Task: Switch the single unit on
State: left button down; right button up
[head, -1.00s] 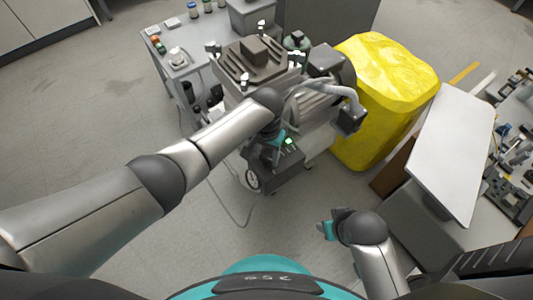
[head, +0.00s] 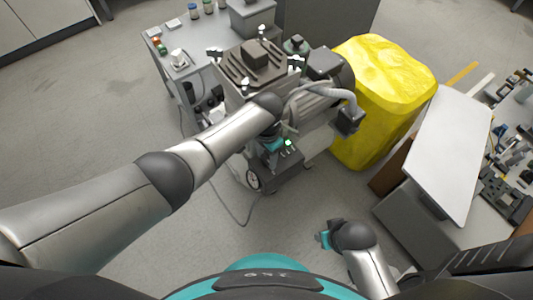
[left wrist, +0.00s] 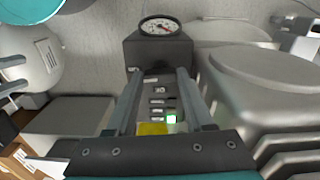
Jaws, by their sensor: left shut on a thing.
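The single unit, a grey compressor (head: 318,108) on wheels, stands in the middle of the head view. Its dark control box (head: 284,168) faces me, with a lit green light (head: 288,142). In the left wrist view the control box (left wrist: 158,55) carries a round gauge (left wrist: 159,26) on top, labelled rows and a bright green light (left wrist: 171,119). My left gripper (head: 274,146) is at the box; its two fingers (left wrist: 158,80) lie along the box's sides, shut on it. A yellow patch (left wrist: 152,128) shows between the finger bases. My right gripper (head: 324,239) is away from the unit, its fingers unclear.
A grey cart (head: 180,58) with small items stands behind left. A pale board (head: 450,150) and a bench with tools (head: 510,165) are at the right. The floor at front left is clear; a cable lies on it.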

pick_arm(q)
jog(key=shift+m, duration=0.6)
pick_arm(e)
jog(key=shift+s+f, duration=0.3)
pick_arm(q)
jog(key=shift+c, duration=1.4)
grip_release()
